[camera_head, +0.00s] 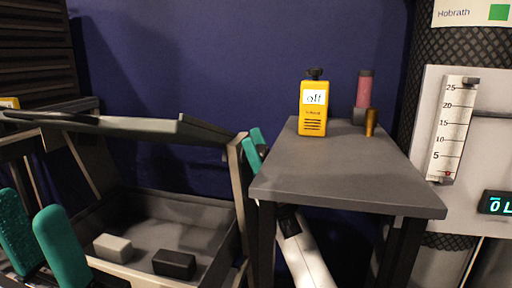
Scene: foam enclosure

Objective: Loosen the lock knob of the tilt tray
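The tilt tray (217,240) is a dark, open-topped bin on the left, inside a grey frame with a flat bar (180,130) across its top. A pale grey block (113,248) and a black block (174,264) lie in it. I cannot make out the lock knob. My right gripper (254,148) has teal fingers beside the tray's right upright, partly hidden by the grey table; whether it holds anything is unclear. My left gripper (38,240) is at the lower left, in front of the tray, its teal fingers apart with nothing seen between them.
The grey table (345,180) stands right of the tray, close to my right arm. On it are a yellow device (313,108) labelled "off", a red-pink cylinder (364,88) and a small brass cylinder (371,122). A gauge panel (452,130) stands at the right.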

